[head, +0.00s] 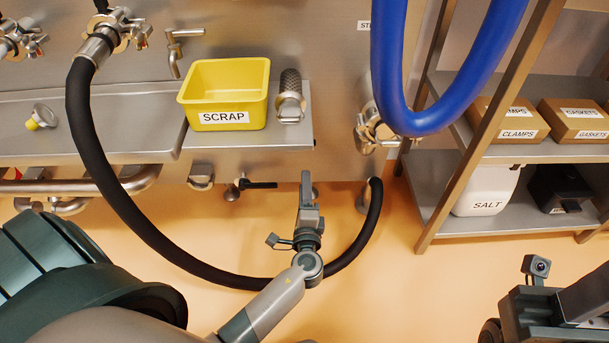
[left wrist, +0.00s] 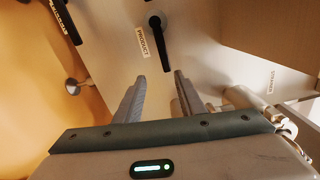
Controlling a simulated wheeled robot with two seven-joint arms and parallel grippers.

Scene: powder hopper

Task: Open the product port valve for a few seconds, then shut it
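The product port valve has a black lever (head: 262,185) that sticks out sideways to the right in the head view, low on the steel front below the shelf. The left wrist view shows the black lever (left wrist: 165,48) beside a PRODUCT label (left wrist: 143,41), its free end pointing toward the gripper. My left gripper (head: 306,180) is to the right of the lever in the head view. In the left wrist view its two fingers (left wrist: 160,77) are apart and empty, with the lever's end just beyond the gap between the tips. My right arm shows at bottom right; its fingers are not visible.
A black hose (head: 150,238) loops behind my left wrist. A yellow SCRAP bin (head: 226,95) stands on the steel shelf above the valve. A blue hose (head: 400,118) hangs to the right. A rack (head: 455,160) with boxes stands further right; open floor lies before it.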

